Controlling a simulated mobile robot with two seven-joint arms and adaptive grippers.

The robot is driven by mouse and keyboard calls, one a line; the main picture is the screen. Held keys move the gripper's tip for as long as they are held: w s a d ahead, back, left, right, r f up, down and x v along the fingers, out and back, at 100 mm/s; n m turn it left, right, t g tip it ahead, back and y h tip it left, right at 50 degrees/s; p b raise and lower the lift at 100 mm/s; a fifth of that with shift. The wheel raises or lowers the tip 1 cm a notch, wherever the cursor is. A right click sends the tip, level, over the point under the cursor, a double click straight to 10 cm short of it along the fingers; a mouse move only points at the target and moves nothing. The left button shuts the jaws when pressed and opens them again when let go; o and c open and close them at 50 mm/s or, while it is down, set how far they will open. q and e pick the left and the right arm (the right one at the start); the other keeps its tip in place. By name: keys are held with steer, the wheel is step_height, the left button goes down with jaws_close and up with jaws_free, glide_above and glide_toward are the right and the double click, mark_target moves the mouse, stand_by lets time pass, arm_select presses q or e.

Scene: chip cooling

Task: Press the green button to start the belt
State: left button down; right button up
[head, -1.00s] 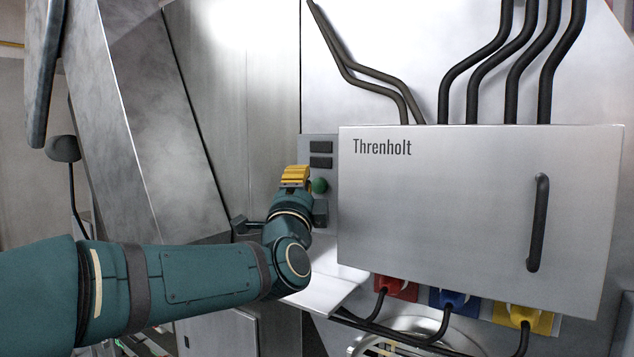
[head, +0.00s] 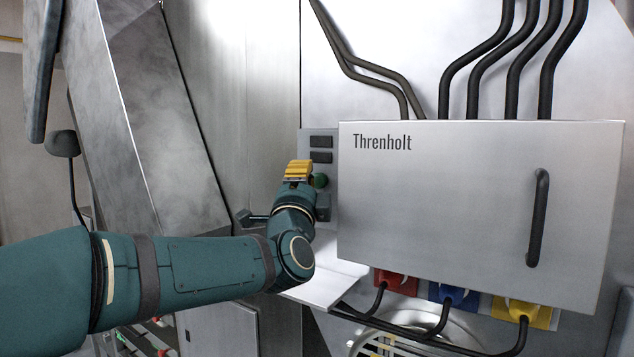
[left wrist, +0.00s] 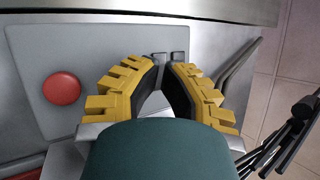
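The green button (head: 320,180) is on a grey control panel (head: 330,165), left of the large Threnholt box. My left gripper (head: 298,168) has yellow fingers and stands in front of the panel, just left of the button, overlapping its edge in the head view. I cannot tell whether it touches. In the left wrist view the gripper (left wrist: 163,70) has its fingers partly closed, with a narrow gap between the tips and nothing held. The green button does not show there. A red button (left wrist: 61,88) shows on the panel, left of the fingers. My right gripper is out of view.
The Threnholt box (head: 470,210) stands out right of the panel, with a dark handle (head: 538,218). A pale ledge (head: 325,285) lies below the panel. Red (head: 395,282), blue (head: 452,295) and yellow (head: 520,312) connectors with black cables hang under the box.

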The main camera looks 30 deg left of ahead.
arm_select(q)
steer(key=shift+w, duration=0.1)
stand_by(0.6)
steer(key=shift+w, duration=0.35)
steer(key=shift+w, duration=0.5)
stand_by(0.8)
stand_by(0.3)
steer(key=shift+s, duration=0.95)
steer(key=shift+s+a+b, duration=0.2)
steer(key=shift+s+b, duration=0.85)
steer(key=shift+s, duration=1.4)
